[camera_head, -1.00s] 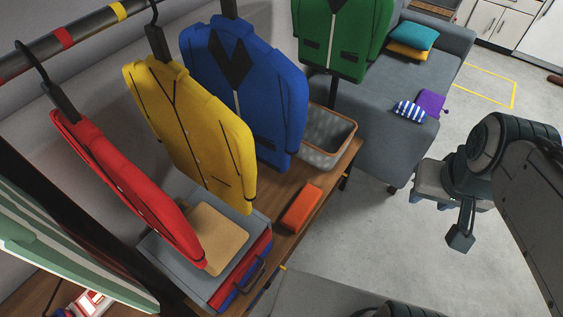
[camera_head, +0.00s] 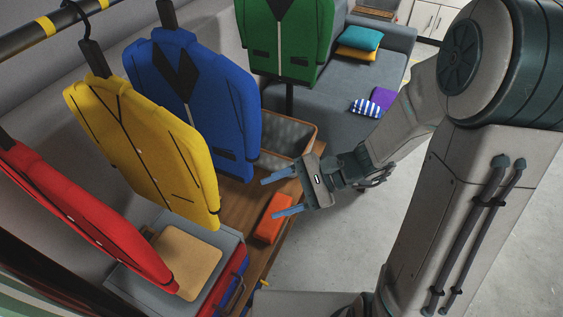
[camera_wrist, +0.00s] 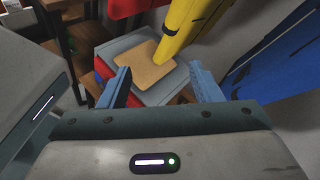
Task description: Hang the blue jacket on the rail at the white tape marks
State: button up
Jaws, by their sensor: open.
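The blue jacket (camera_head: 196,95) hangs upright in the head view, between the yellow jacket (camera_head: 140,150) and the green jacket (camera_head: 285,38). Its dark hanger stem (camera_head: 166,13) rises out of the frame, so its hook is hidden. The rail (camera_head: 38,38) crosses the top left with yellow bands; no white tape marks show. My gripper (camera_head: 279,194) is open and empty, in front of and to the right of the blue jacket, apart from it. In the wrist view the blue jacket (camera_wrist: 280,65) is at the right, beyond the open fingers.
The red jacket (camera_head: 80,220) hangs at left. Below are a wooden bench (camera_head: 235,193) with an orange box (camera_head: 273,218), a grey basket (camera_head: 290,137), and a case with a tan board (camera_head: 184,262) on it. A grey sofa (camera_head: 325,90) stands behind. Grey floor at right is open.

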aim_at(235, 155)
jog(key=w+f+m+t+y+b, duration=0.1)
jog(key=w+f+m+t+y, duration=0.3)
jog(key=w+f+m+t, duration=0.5)
jog(key=w+a+m, duration=0.1)
jog(key=w+a, duration=0.1)
jog(key=a, duration=0.2)
jog(key=w+a+r+m+p, duration=0.1)
jog(key=w+a, duration=0.1)
jog(key=a, duration=0.2)
jog(key=w+a+r+m+p, duration=0.1)
jog(key=w+a, duration=0.2)
jog(key=a, duration=0.1)
jog(key=shift+a, duration=0.4)
grip_shut()
jog(key=shift+r+p, duration=0.3)
jog(key=shift+r, duration=0.1)
jog(key=shift+w, duration=0.1)
jog(key=shift+f, duration=0.15)
